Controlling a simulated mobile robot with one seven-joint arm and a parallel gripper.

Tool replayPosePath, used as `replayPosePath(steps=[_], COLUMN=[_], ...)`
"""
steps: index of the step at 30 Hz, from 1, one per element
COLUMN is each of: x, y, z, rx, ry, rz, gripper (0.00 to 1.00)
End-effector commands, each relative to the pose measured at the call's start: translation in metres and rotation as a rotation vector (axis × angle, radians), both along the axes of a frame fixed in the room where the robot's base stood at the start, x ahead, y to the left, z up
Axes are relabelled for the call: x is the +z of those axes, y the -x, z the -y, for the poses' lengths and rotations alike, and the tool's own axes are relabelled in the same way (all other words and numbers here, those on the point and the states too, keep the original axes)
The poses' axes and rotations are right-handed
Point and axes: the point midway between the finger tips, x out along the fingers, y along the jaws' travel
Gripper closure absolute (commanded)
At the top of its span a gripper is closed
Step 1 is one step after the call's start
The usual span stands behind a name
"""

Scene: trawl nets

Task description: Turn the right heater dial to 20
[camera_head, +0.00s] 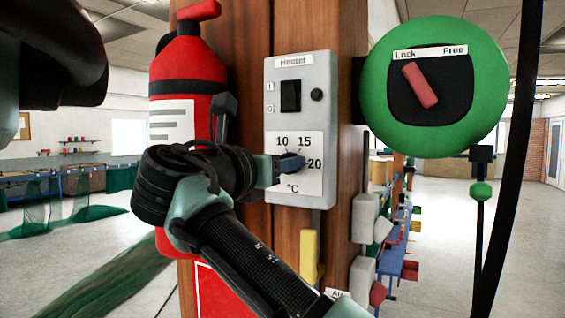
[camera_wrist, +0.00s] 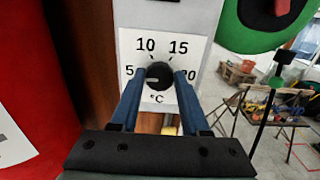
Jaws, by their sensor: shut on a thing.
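The heater box (camera_head: 300,110) is a grey panel labelled "Heater" on a wooden post. Its white scale plate (camera_head: 312,142) reads 10, 15 and 20 with °C below; a 5 also shows in the wrist view. The round black heater dial (camera_wrist: 159,75) sits in the middle of this plate. A pale mark on it points left, towards the 5 side. My gripper (camera_wrist: 159,84) has a blue finger on each side of the dial and is shut on it. The right finger partly covers the 20. In the head view, my gripper (camera_head: 288,163) hides most of the dial.
A red fire extinguisher (camera_head: 183,80) stands close left of the heater box. A black switch (camera_head: 291,95) and a small black knob (camera_head: 317,95) sit above the dial. A green round Lock/Free unit (camera_head: 435,125) with a red handle (camera_head: 419,85) is at the right.

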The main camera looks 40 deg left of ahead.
Motion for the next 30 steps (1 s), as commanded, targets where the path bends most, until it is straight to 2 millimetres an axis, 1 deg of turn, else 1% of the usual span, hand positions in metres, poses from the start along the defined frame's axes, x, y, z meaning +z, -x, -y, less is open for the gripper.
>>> replayPosePath(steps=[1, 4, 11, 17, 23, 30], x=[-0.0006, -0.0007, -0.0014, -0.0025, -0.0038, -0.0042], y=[-0.0010, -0.0013, -0.0017, -0.0018, -0.0022, -0.0022], z=[0.0004, 0.0005, 0.0007, 0.0007, 0.0012, 0.0016], rx=[-0.001, -0.002, -0.003, -0.002, -0.003, -0.001], ry=[0.000, 0.000, -0.008, -0.067, -0.198, -0.413], rz=[-0.001, -0.002, -0.004, -0.018, -0.050, -0.102], gripper=[0.82, 1.00, 1.00, 1.00, 1.00, 1.00])
